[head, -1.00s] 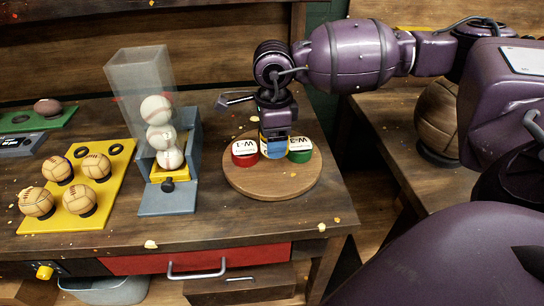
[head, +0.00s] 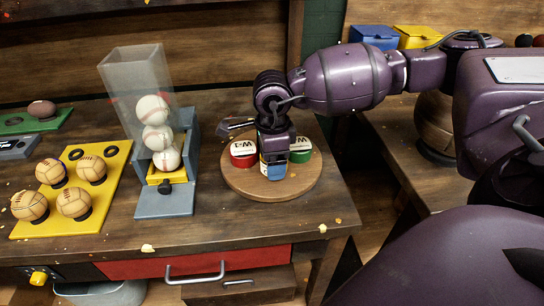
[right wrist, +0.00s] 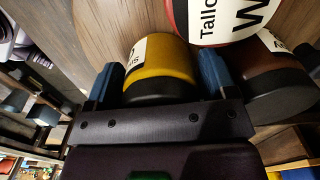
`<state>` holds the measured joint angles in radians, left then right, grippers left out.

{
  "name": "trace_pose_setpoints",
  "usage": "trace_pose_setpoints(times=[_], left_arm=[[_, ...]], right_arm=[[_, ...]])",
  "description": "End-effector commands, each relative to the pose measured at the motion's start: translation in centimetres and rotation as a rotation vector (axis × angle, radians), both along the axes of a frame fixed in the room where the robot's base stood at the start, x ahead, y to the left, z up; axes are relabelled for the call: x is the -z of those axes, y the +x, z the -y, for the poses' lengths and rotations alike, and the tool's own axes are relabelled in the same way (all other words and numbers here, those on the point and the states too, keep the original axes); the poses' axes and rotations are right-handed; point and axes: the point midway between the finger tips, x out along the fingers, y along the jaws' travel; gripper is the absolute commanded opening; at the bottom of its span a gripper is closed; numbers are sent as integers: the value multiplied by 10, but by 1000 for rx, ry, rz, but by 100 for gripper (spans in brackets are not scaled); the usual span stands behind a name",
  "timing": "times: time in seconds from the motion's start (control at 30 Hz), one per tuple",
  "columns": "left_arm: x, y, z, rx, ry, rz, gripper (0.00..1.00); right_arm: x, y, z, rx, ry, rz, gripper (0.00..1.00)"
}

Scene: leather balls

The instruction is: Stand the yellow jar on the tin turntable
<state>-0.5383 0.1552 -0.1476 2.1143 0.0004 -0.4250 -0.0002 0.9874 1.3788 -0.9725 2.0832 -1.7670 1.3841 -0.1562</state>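The round turntable (head: 242,186) is at the front right of the workbench. A red tin (head: 243,160) and a green tin (head: 301,156) with white labels stand on it. My right gripper (head: 273,169) is low over the turntable, between these tins and in front of them. In the right wrist view, the yellow jar (right wrist: 160,65), with a black end and a white label, sits closely between my blue fingertips. The gripper looks shut on it. In the head view the gripper mostly hides the jar; I cannot tell whether it touches the turntable. My left gripper is not in view.
In the right wrist view, the red tin (right wrist: 205,18) and a brown tin (right wrist: 275,75) are close beside the jar. A ball dispenser (head: 150,130) stands left of the turntable. A yellow board (head: 110,205) with leather balls lies farther left.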

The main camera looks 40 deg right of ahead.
Motion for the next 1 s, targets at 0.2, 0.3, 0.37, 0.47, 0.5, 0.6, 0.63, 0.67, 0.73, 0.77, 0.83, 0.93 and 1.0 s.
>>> trace_pose_setpoints(times=[0.2, 0.3, 0.37, 0.47, 0.5, 0.6, 0.63, 0.67, 0.73, 0.77, 0.83, 0.93, 1.0], left_arm=[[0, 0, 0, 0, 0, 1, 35], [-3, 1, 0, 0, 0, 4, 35], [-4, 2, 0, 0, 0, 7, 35], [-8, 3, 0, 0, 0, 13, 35], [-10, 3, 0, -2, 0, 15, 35], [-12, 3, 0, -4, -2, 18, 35], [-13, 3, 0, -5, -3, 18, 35], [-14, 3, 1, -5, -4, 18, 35], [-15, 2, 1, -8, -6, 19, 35], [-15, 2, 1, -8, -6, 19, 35], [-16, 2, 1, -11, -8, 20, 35], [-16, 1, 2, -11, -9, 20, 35], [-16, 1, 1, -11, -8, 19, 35]], right_arm=[[-1, 0, 0, 0, 0, 1, 78], [-6, 0, 0, 0, 0, 3, 78], [-11, 0, 0, 0, 0, 3, 78], [-27, 1, 0, -1, 0, 6, 78], [-34, 1, 0, -1, -1, 8, 78], [-55, 1, 0, -2, 0, 9, 78], [-61, 0, 0, -2, -1, 8, 78], [-67, 0, 0, -1, 1, 7, 78], [-80, 0, 0, -1, -1, 6, 78], [-85, 0, 0, -1, 0, 7, 78], [-96, 0, 0, -1, -1, 6, 78], [-109, 0, 0, 0, -1, 5, 78], [-115, 0, 0, 0, -1, 3, 78]])
